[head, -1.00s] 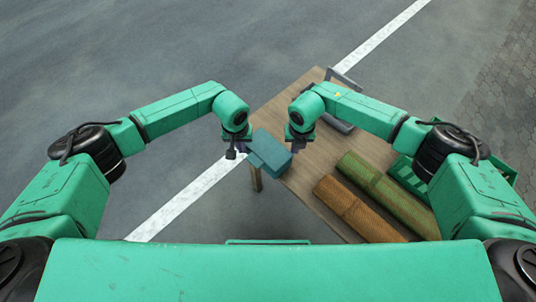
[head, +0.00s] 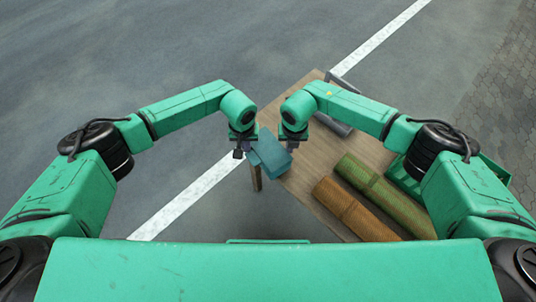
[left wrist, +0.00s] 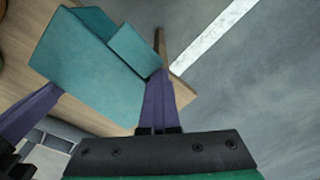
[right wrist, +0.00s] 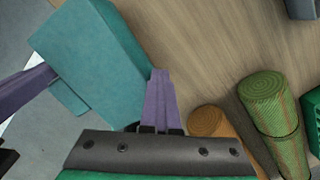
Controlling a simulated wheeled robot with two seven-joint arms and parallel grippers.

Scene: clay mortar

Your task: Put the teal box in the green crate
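The teal box (head: 270,156) lies at the left edge of the wooden table, partly over the edge. A smaller block-like part shows on its side in the left wrist view (left wrist: 90,65). My left gripper (head: 241,152) is at the box's left end, fingers spread wide. My right gripper (head: 293,144) is at its right end, also spread, with the box (right wrist: 90,60) ahead of its fingers. Whether any finger touches the box I cannot tell. The green crate (head: 402,178) stands at the table's right side, partly hidden behind my right arm.
A green roll (head: 385,193) and an orange-brown roll (head: 350,208) lie on the wooden table (head: 300,180) between box and crate. A grey object (head: 335,124) lies at the back, partly behind my right arm. Open floor is left of the table.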

